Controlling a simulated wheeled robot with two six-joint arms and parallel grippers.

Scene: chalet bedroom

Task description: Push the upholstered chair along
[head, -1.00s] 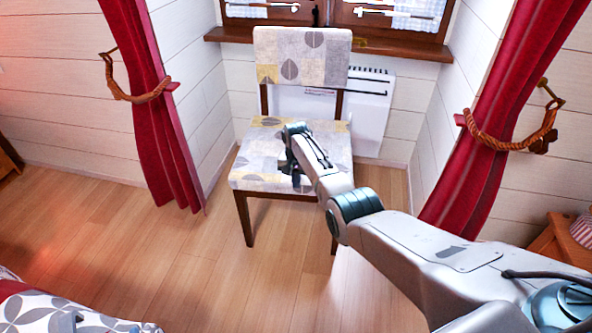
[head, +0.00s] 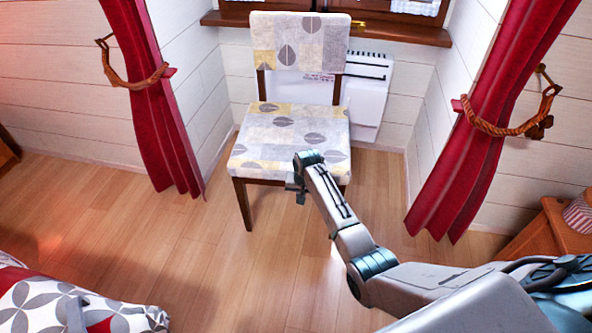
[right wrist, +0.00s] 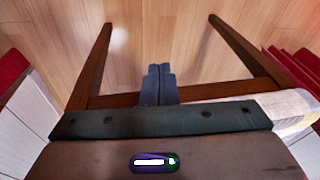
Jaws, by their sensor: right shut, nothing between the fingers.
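The upholstered chair (head: 287,142) stands in the window alcove, facing me. It has a grey, white and yellow leaf-pattern seat and back and dark wooden legs. My right gripper (head: 298,192) is at the front edge of the seat, right of its middle and about at seat-rail height. In the right wrist view the chair's wooden front rail (right wrist: 112,101) and two legs show, with the shut, empty right gripper (right wrist: 158,72) in front of the rail. I cannot tell whether the fingers touch it. My left gripper is not in view.
A white heater (head: 370,95) is on the wall behind the chair, under the windowsill (head: 400,36). Red curtains hang left (head: 158,120) and right (head: 480,140). A bed with patterned cover (head: 40,300) is at lower left, a wooden cabinet (head: 545,235) at right. Bare floor lies before the chair.

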